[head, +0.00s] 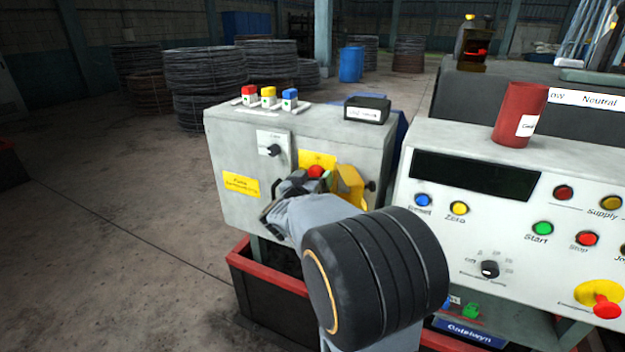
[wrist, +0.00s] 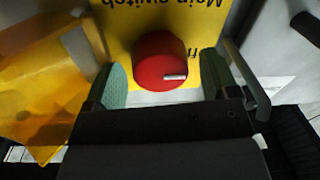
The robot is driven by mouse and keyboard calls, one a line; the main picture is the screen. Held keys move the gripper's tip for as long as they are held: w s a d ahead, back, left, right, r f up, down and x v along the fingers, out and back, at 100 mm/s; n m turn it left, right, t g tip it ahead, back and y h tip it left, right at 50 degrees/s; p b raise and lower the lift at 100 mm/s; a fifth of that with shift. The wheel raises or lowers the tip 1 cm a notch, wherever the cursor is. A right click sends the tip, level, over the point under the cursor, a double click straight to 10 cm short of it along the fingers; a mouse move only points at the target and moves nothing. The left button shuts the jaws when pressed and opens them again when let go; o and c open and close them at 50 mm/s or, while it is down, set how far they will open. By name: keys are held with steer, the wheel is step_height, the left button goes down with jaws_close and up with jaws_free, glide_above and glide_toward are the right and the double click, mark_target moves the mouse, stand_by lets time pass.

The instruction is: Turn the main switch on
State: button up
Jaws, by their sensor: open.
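The main switch is a round red knob (wrist: 162,62) with a pale mark, on a yellow plate (wrist: 130,25) lettered "Main switch", which appears upside down in the wrist view. In the head view the red knob (head: 316,171) shows just above my gripper, on the front of the grey cabinet (head: 240,150). My gripper (wrist: 168,82) is open, with a green-padded finger on each side of the knob. A gap shows between the knob and each pad. A yellow see-through cover (wrist: 45,85) stands to the left in the wrist view; in the head view the yellow cover (head: 350,186) is right of the knob.
A black rotary switch (head: 273,150) sits upper left of the knob. Several small coloured blocks (head: 268,98) and a black box (head: 367,108) lie on the cabinet top. The control console (head: 480,230) stands close on the right. Open floor (head: 90,220) lies to the left.

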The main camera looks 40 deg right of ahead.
steer(key=shift+c, duration=0.3)
steer(key=c, duration=0.9)
steer(key=shift+o, duration=0.2)
steer(key=shift+f+m+g+h+b, duration=0.1)
steer(key=shift+m+g+h+b, duration=0.2)
steer(key=shift+m+b, duration=3.55)
steer(key=shift+f+m+g+h+b, duration=0.1)
steer(key=shift+m+h+b, duration=0.3)
steer(key=shift+m+b, duration=3.45)
steer(key=m+p, duration=0.3)
steer(key=shift+m, duration=0.3)
